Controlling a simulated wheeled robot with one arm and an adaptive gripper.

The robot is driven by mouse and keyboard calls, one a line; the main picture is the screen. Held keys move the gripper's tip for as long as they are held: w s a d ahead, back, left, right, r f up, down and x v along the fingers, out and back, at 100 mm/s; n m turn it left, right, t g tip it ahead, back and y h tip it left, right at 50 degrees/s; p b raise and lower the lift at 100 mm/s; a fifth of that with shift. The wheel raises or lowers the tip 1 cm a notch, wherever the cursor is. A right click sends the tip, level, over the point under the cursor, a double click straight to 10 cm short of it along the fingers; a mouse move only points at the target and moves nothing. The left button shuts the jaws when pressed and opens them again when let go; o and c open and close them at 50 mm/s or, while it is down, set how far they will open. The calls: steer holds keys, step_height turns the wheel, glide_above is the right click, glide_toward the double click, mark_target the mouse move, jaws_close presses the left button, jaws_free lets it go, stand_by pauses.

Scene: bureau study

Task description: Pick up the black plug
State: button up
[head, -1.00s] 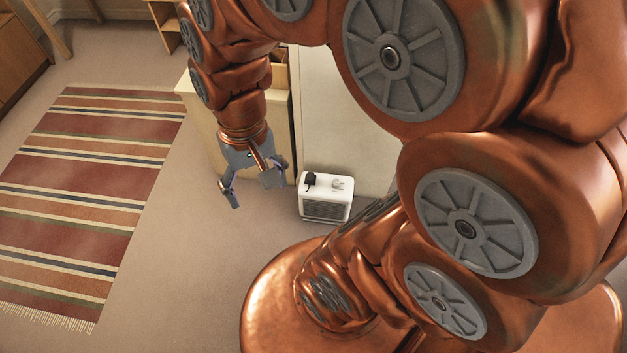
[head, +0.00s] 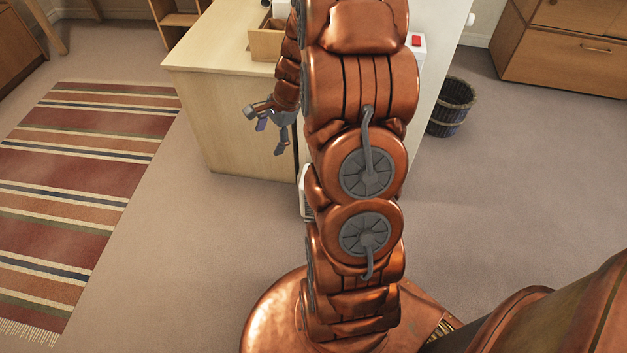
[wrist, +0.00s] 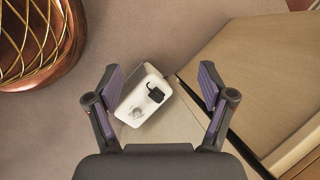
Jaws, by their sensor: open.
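The black plug (wrist: 156,95) sits on the top of a small white box-shaped device (wrist: 148,82) in the wrist view, beside a pale round fitting (wrist: 137,113). My gripper (head: 270,137) is open and empty, in front of the desk side and above floor level. In the wrist view, my gripper's fingers (wrist: 160,82) appear on either side of the device, well apart from the plug.
A pale wooden desk (head: 228,130) stands close to my gripper, with a wooden organizer (head: 265,45) and a red-and-white item (head: 416,42) on top. A dark basket (head: 452,105) stands at right. The striped rug (head: 85,170) and left floor are clear.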

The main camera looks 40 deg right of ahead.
steer(key=d+f+m+b, duration=0.3)
steer(key=d+f, duration=0.3)
steer(key=f, duration=0.4)
steer(key=d+f+m+t+h+b, duration=0.1)
steer(key=d+f+m+b, duration=0.2)
steer(key=f, duration=0.8)
steer(key=d+f+m+b, duration=0.3)
steer(key=d+f+b, duration=0.4)
steer(key=d+f, duration=0.2)
steer(key=shift+w+d+f+m+h, duration=0.15)
steer(key=shift+f+h, duration=0.05)
steer(key=shift+f, duration=0.2)
steer(key=shift+w+d+f+m+h, duration=0.1)
steer(key=shift+w+f+m+h, duration=0.1)
steer(key=shift+f, duration=0.15)
steer(key=shift+w+a+f, duration=0.1)
steer(key=shift+w+f, duration=0.1)
steer(key=shift+f, duration=0.2)
steer(key=shift+r, duration=0.1)
steer(key=c, duration=1.3)
steer(key=shift+o, duration=0.2)
steer(key=shift+r, duration=0.1)
